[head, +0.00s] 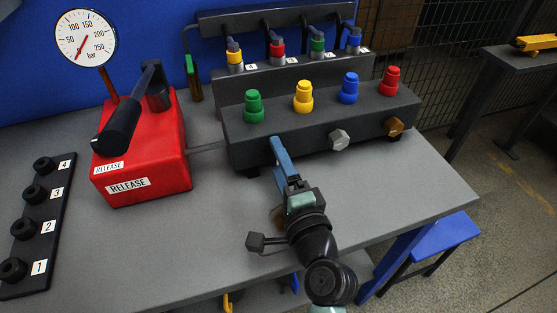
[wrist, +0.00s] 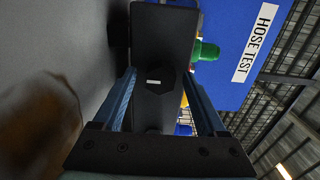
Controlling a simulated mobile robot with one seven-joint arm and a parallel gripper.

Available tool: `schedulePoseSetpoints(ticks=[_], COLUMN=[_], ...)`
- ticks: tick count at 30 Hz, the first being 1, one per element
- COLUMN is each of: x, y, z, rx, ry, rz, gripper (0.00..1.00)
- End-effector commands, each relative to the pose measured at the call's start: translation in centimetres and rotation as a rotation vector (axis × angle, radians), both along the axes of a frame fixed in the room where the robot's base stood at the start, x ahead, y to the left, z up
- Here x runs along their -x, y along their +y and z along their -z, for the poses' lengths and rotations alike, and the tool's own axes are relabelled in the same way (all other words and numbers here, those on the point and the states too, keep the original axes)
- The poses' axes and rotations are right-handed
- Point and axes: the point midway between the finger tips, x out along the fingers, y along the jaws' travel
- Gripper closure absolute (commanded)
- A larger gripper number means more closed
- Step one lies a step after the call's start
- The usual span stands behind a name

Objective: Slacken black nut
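The dark manifold block (head: 310,120) carries a grey hex nut (head: 339,139) and a brass nut (head: 395,126) on its front face. The black nut (wrist: 155,83) shows in the wrist view on the block's dark face, with a small white mark at its middle. My gripper (head: 277,146) is at the left part of that face and hides the black nut in the head view. In the wrist view its blue fingers stand apart, one on each side of the nut. I cannot tell whether they touch it.
Green (head: 253,107), yellow (head: 303,97), blue (head: 349,88) and red (head: 391,81) caps stand on the block. A red pump (head: 145,160) with a black lever and a gauge (head: 85,38) are left. A numbered rack (head: 38,222) lies farther left. A blurred brown thing (wrist: 40,125) is close to the wrist camera.

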Motion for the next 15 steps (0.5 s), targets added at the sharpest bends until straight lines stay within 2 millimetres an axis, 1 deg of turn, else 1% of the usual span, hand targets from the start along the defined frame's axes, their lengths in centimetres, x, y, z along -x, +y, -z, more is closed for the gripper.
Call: schedulePoseSetpoints(ticks=[10,13,15], x=[0.3,1.2,2.3], y=[-0.1,-0.5,-0.9], z=[0.0,0.1,0.1], rx=[-0.001,-0.001,-0.001], ry=[-0.001,0.000,0.001], rz=[0.001,0.002,0.004], gripper=[0.24,0.24,0.24])
